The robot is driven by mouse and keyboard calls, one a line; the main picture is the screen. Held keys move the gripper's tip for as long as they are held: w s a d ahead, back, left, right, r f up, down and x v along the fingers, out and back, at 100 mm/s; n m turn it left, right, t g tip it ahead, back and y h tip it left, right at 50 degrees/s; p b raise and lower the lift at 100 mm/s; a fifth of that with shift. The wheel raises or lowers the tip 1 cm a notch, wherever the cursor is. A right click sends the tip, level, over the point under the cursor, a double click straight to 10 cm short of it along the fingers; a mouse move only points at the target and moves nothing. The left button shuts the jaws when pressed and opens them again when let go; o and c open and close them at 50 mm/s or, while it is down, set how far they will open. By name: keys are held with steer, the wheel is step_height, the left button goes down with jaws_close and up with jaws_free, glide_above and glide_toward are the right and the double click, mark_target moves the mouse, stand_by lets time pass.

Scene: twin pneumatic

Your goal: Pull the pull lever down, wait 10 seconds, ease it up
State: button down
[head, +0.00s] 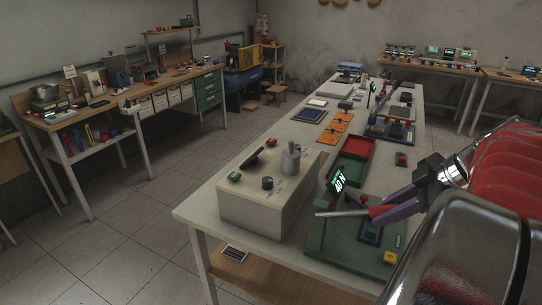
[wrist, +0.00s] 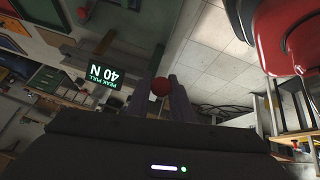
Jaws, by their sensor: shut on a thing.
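The pull lever (head: 342,213) is a pale metal rod with a red grip end, lying nearly level above a green base (head: 325,262) at the near end of the long table. My gripper (head: 378,214) reaches in from the right and is shut on the lever's red end. In the wrist view, the red knob (wrist: 160,87) sits between the two fingers of my gripper (wrist: 160,85). A small display (head: 340,181) on the rig shows 40 N. In the wrist view, the display (wrist: 103,73) appears upside down and reads PEAK PULL 40 N.
A beige box (head: 262,208) with a grey cylinder and knobs stands left of the rig.

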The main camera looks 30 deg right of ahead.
step_height(320, 180, down, 7)
steer(key=s+t+y, duration=0.1)
steer(key=t+y, duration=0.2)
steer(key=shift+s+d+t, duration=0.25)
steer(key=shift+d+t, duration=0.15)
steer(key=shift+f, duration=0.1)
steer(key=c, duration=1.6)
jaws_free()
steer(key=shift+o, duration=0.2)
steer(key=shift+d, duration=0.1)
steer(key=v, duration=1.3)
steer(key=shift+s+r, duration=0.25)
steer(key=shift+s, duration=0.05)
